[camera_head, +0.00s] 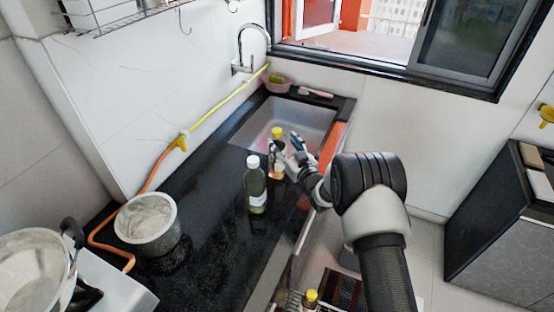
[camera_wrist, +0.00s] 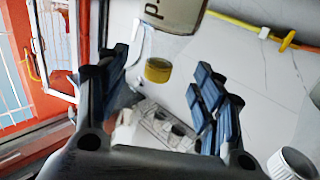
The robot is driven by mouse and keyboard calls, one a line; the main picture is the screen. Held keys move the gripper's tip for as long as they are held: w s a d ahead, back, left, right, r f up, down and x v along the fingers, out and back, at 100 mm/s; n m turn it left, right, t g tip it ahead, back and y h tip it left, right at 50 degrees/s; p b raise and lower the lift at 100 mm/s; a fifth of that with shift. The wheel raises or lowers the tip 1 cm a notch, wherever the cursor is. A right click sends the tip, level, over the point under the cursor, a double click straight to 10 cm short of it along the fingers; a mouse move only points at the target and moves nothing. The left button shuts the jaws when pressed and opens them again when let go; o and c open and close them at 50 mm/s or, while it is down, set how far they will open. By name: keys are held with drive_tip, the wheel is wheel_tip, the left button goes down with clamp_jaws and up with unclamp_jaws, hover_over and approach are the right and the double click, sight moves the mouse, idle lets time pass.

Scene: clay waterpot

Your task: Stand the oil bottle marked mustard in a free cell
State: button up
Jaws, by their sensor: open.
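A bottle with a yellow cap (camera_head: 277,133) stands on the dark counter by the sink, partly hidden by my gripper (camera_head: 291,158). In the wrist view its yellow cap (camera_wrist: 158,70) shows between my spread fingers (camera_wrist: 165,100), with part of a cream label (camera_wrist: 174,10) at the top edge. Only a few upside-down letters show, apparently ending in "d"; the full word is cut off. The gripper is open, with gaps on both sides of the cap. A rack (camera_head: 293,298) at the bottom edge is mostly cut off; its cells cannot be made out.
A dark green bottle with a white cap (camera_head: 254,187) stands close by; its cap (camera_wrist: 291,163) is at the wrist view's lower right. Another yellow-capped bottle (camera_head: 310,298) is at the rack. A metal pot (camera_head: 148,226) and the sink (camera_head: 300,115) flank the counter.

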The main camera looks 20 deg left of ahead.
sight(279, 138)
drive_tip(key=x, duration=0.1)
drive_tip(key=b+x, duration=0.1)
drive_tip(key=x, duration=0.2)
drive_tip(key=shift+w+a+f+b, duration=0.25)
drive_tip(key=shift+f+b, duration=0.05)
drive_tip(key=shift+b, duration=0.1)
drive_tip(key=shift+w+a+r, duration=0.1)
drive_tip(key=shift+w+a, duration=0.1)
drive_tip(key=shift+w, duration=0.05)
clamp_jaws()
idle(0.4)
drive_tip(key=shift+r, duration=0.15)
